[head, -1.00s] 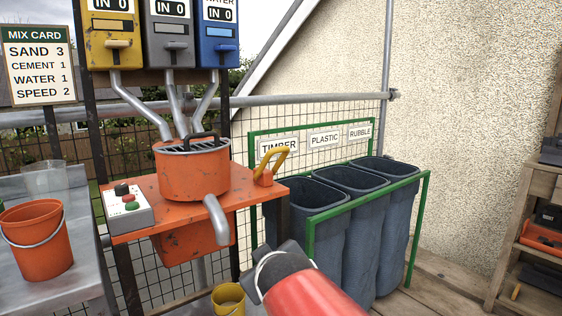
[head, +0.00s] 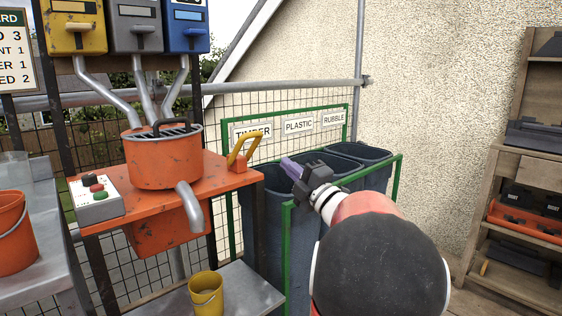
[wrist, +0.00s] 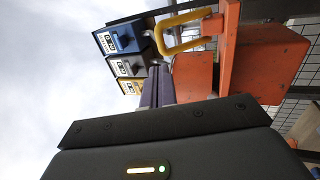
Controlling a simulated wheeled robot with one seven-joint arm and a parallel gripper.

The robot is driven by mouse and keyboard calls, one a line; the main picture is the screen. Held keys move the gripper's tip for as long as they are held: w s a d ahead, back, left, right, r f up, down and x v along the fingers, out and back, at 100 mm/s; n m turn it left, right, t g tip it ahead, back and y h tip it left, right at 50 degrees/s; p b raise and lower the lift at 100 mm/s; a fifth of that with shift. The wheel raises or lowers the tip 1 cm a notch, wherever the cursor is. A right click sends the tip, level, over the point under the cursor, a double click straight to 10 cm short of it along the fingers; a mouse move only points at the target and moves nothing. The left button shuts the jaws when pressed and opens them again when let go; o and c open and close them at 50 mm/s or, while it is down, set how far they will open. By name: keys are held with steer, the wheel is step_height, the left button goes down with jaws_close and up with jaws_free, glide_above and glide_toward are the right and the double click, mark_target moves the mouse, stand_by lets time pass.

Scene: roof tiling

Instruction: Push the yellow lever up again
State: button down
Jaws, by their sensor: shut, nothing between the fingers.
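The yellow lever (head: 243,149) is a bent loop handle at the right end of the orange mixer bench (head: 225,178). It leans up and to the right from its orange bracket. In the wrist view the lever (wrist: 184,32) shows at the top, just beyond the fingertips. My gripper (head: 287,165) is shut and empty, its purple fingers pointing left toward the lever, with a visible gap in the head view. The gripper also shows in the wrist view (wrist: 157,82). Nothing hides the lever in the head view.
The orange mixing drum (head: 163,157) with its grey spout stands left of the lever. A button box (head: 95,198) sits at the bench's left. Blue bins (head: 265,215) in a green frame (head: 285,240) stand below my gripper. A yellow bucket (head: 206,294) stands lower down.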

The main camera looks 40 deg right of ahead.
mark_target(258, 135)
steer(key=p+x, duration=0.2)
steer(key=x, duration=0.9)
steer(key=shift+w+r+p, duration=0.1)
steer(key=shift+w+p, duration=0.25)
steer(key=shift+w, duration=0.05)
steer(key=shift+r, duration=0.1)
steer(key=shift+w+a+r+p, duration=0.15)
steer(key=shift+w+r+p, duration=0.05)
steer(key=shift+r+p, duration=0.2)
steer(key=shift+w+r+g, duration=0.2)
steer(key=shift+w+g, duration=0.05)
steer(key=shift+g, duration=0.25)
steer(key=shift+w+b, duration=0.2)
steer(key=shift+b, duration=0.25)
steer(key=shift+r, duration=0.25)
steer(key=shift+f, duration=0.1)
